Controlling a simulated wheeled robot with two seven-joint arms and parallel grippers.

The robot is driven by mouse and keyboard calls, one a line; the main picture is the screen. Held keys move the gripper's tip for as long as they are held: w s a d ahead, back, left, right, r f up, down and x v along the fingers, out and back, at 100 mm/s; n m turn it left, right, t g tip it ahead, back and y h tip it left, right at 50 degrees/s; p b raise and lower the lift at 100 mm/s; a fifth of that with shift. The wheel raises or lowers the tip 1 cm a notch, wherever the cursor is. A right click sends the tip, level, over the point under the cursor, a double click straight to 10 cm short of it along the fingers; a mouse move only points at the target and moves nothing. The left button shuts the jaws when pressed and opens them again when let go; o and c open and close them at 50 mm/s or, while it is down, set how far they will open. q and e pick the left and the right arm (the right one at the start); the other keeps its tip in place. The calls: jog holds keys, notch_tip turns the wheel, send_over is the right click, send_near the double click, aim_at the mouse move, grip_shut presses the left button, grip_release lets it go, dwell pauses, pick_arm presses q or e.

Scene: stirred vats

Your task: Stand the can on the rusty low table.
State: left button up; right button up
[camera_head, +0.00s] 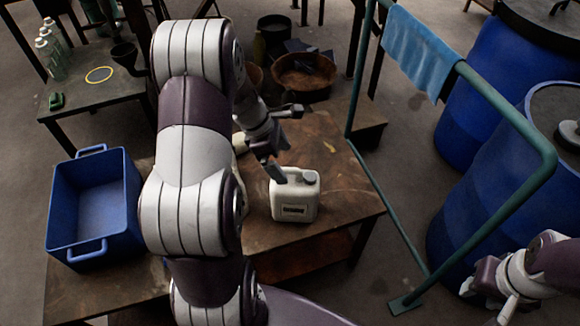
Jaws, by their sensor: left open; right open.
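The can, a white jerrycan with a dark label (295,202), stands upright on a brown, rust-stained table top (345,195), near its right front edge. I cannot tell for sure whether this is the rusty low table. My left gripper (281,141) is open, its jaws spread above and behind the can. Its lower finger overlaps the can's top left in the picture; I cannot tell whether it touches. The can is not between the fingers. My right gripper (492,296) is open and empty at the lower right, away from the table.
A blue crate (125,205) stands on the left. A side table (110,92) holds bottles (52,58) and a yellow ring. A rusty basin (305,75) is behind. A green rail (490,95) with a blue cloth (418,52) and blue drums (480,180) bound the right.

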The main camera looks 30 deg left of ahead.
pick_arm(q)
jog(key=v, duration=0.3)
jog(key=shift+a+r+p, duration=0.1)
jog(key=shift+r+p, duration=0.2)
jog(key=shift+r, duration=0.35)
jog(key=w+d+r+n+t+y, duration=0.2)
jog(key=w+d+r+n+t, duration=0.15)
jog(key=n, duration=0.75)
jog(key=w+d+r+n+t+y, duration=0.1)
jog(key=w+d+r+n+t, duration=0.2)
jog(key=n, duration=0.9)
jog(key=s+d+f+n+g, duration=0.2)
jog(key=s+n, duration=0.6)
jog(key=n, duration=0.4)
jog(key=s+d+f+n+g+y, duration=0.1)
jog(key=s+d+f+n+g, duration=0.2)
jog(key=s+n, duration=0.6)
jog(key=d+n+g, duration=0.1)
jog(key=n+g, duration=0.1)
jog(key=n, duration=0.2)
jog(key=shift+d, duration=0.25)
